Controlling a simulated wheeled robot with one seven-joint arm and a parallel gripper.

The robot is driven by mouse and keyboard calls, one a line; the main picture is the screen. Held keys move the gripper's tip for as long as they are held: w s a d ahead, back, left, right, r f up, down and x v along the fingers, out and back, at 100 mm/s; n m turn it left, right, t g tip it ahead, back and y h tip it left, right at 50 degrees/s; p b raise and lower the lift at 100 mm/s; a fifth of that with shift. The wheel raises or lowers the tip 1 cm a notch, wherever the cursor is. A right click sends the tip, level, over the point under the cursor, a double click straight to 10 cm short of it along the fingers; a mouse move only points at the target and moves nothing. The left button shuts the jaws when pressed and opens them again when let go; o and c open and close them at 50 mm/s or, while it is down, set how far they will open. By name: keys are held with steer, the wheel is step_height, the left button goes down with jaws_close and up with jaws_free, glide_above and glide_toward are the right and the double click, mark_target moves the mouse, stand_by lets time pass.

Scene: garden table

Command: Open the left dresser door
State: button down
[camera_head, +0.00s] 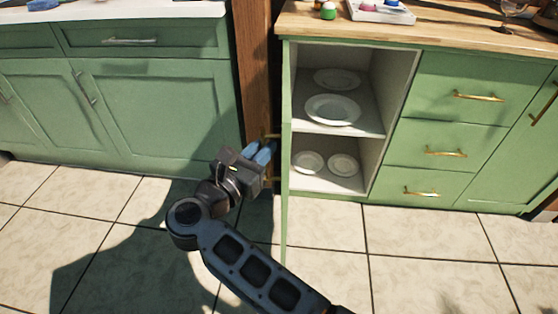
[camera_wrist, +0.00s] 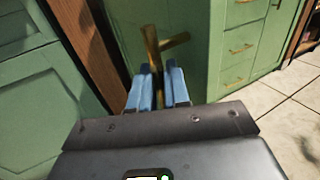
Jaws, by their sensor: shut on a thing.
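The left dresser door (camera_head: 286,190) stands swung out from the dresser, seen almost edge-on in the head view. The left compartment (camera_head: 335,185) is exposed. The door's brass handle (camera_head: 272,136) is on the door's left-facing side, partly hidden by my gripper (camera_head: 263,153). In the wrist view, my gripper's blue fingers (camera_wrist: 160,85) are shut around the upright brass handle bar (camera_wrist: 152,45), with the green door panel (camera_wrist: 198,60) behind it.
White plates (camera_head: 332,109) sit on both shelves inside. Drawers with brass handles (camera_head: 446,153) are to the right. A wooden post (camera_head: 254,70) and another green cabinet (camera_head: 150,100) stand on the left. The tiled floor (camera_head: 420,250) in front is clear.

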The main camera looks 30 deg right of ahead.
steer(key=shift+w+a+r+m+g+h+b, duration=0.1)
steer(key=shift+w+a+m+g+h+b, duration=0.2)
steer(key=shift+w, duration=0.2)
steer(key=shift+w+a+m+g+h+b, duration=0.1)
steer(key=shift+w+a+m+g+b, duration=0.1)
steer(key=shift+w+a+g+b, duration=0.25)
steer(key=shift+d, duration=0.1)
steer(key=c, duration=1.4)
jaws_free()
steer(key=shift+w, duration=0.1)
steer(key=shift+o, duration=0.3)
steer(key=v, duration=0.8)
steer(key=shift+d, duration=0.1)
